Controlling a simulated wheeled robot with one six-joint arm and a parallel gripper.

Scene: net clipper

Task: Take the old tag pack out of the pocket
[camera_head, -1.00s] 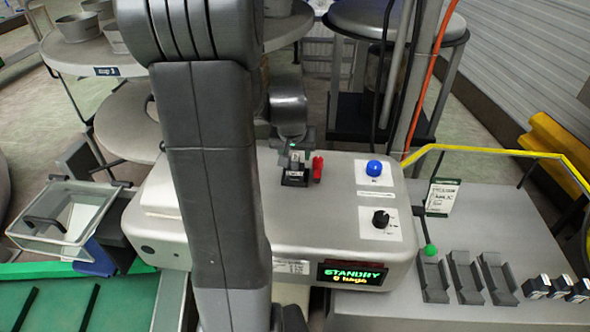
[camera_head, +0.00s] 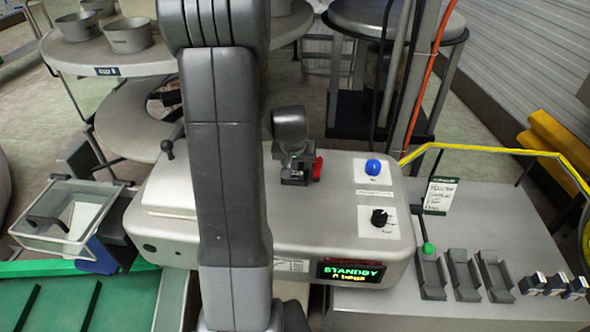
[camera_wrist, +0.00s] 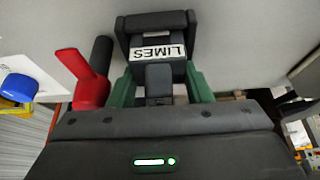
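The old tag pack (camera_wrist: 157,52), dark with a white label reading LIMES, shows upside down at the top middle of the wrist view. It sits at a small black pocket (camera_wrist: 155,20) on top of the grey machine. In the head view the pocket (camera_head: 294,180) is partly hidden by my wrist. My gripper (camera_wrist: 160,85) has its two green fingers apart, one on each side of the pack. They look open and close to its sides; contact cannot be told. A red lever (camera_wrist: 84,80) stands beside the pocket, also in the head view (camera_head: 317,168).
The machine (camera_head: 330,225) carries a blue button (camera_head: 373,167), a black knob (camera_head: 380,216) and a STANDBY display (camera_head: 351,273). On the right, a grey table (camera_head: 390,300) holds several dark holders (camera_head: 462,275), small packs (camera_head: 555,287) and a sign (camera_head: 440,194). A yellow rail (camera_head: 480,150) runs behind.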

